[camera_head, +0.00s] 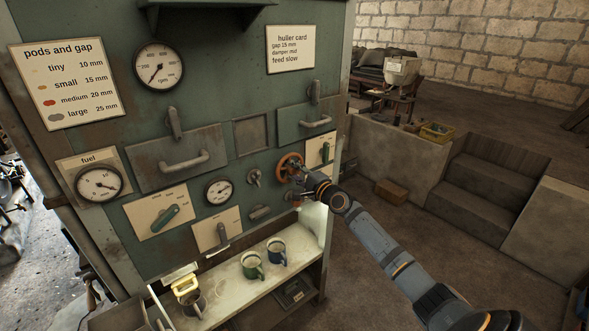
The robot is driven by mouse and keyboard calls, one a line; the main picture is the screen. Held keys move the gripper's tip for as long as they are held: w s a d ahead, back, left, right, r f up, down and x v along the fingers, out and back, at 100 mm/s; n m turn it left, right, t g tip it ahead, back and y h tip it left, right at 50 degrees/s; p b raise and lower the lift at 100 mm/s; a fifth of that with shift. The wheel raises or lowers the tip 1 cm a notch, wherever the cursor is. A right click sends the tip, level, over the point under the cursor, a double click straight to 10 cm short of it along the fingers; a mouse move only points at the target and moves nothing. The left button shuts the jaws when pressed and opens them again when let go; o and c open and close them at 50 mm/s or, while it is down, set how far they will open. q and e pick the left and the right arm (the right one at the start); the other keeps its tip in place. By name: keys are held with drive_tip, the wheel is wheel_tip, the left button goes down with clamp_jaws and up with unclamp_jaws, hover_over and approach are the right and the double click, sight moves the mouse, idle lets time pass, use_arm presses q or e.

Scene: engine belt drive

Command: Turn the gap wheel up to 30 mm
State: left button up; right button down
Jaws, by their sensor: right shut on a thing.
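A small orange-red handwheel (281,168), which looks like the gap wheel, sits on the green machine panel right of centre. My right gripper (298,168) comes in from the lower right and is shut on the wheel's right side. The fingertips are small and partly hidden, so the exact grip on the rim is unclear. I cannot read a gap scale at the wheel. The huller card (291,50) above reads gap 15 mm, damper mid, feed slow. My left gripper is out of view.
A lever plate (315,156) is close right of the wheel, with a small valve handle (254,177) to its left. Open floor lies right.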

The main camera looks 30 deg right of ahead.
drive_tip(key=m+p, duration=0.1)
drive_tip(key=m, duration=0.2)
drive_tip(key=shift+m, duration=0.3)
drive_tip(key=shift+f+m+p, duration=0.1)
drive_tip(key=shift+m+p, duration=0.45)
drive_tip(key=shift+m, duration=1.35)
drive_tip(key=c, duration=1.3)
unclamp_jaws()
